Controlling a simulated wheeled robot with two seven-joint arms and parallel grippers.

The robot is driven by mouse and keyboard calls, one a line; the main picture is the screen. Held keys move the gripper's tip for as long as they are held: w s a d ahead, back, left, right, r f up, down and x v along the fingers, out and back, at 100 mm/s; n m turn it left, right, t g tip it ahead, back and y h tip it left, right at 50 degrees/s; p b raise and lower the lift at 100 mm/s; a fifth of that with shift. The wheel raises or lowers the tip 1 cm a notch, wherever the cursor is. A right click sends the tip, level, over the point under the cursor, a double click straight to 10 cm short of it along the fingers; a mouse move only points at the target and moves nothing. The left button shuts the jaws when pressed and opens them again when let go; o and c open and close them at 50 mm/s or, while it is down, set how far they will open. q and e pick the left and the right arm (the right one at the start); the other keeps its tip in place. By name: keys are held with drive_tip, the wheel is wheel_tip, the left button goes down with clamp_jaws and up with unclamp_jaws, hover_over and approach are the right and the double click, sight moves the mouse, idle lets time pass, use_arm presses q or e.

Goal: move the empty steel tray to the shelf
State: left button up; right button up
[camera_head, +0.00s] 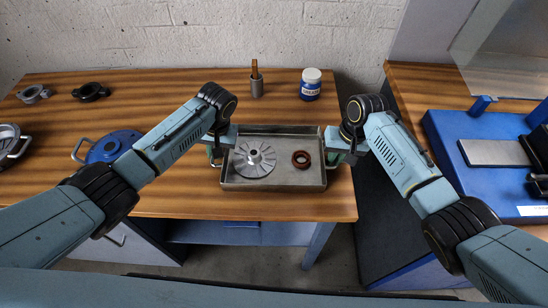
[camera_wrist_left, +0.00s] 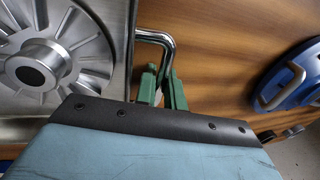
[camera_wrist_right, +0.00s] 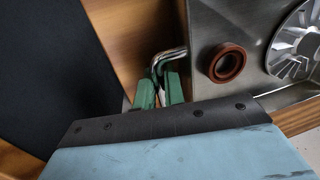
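The steel tray (camera_head: 275,183) sits on the wooden bench in front of me. It is not empty: a finned grey rotor (camera_head: 255,158) lies in its left half and a brown ring (camera_head: 301,159) in its right half. My left gripper (camera_head: 217,153) is at the tray's left end; in the left wrist view its green fingers (camera_wrist_left: 164,88) close around the bent steel handle (camera_wrist_left: 168,45). My right gripper (camera_head: 337,157) is at the right end; in the right wrist view its green fingers (camera_wrist_right: 159,92) close around the other handle (camera_wrist_right: 168,56).
A blue round part with handles (camera_head: 103,148) lies to the left. Black (camera_head: 91,91) and grey (camera_head: 33,94) clamps lie farther left. A blue machine (camera_head: 475,135) stands right, across a gap.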

use_arm(q)
clamp_jaws()
use_arm(e)
clamp_jaws()
use_arm(q)
drive_tip(key=shift+r, duration=0.25)
use_arm(e)
drive_tip(key=shift+r, duration=0.2)
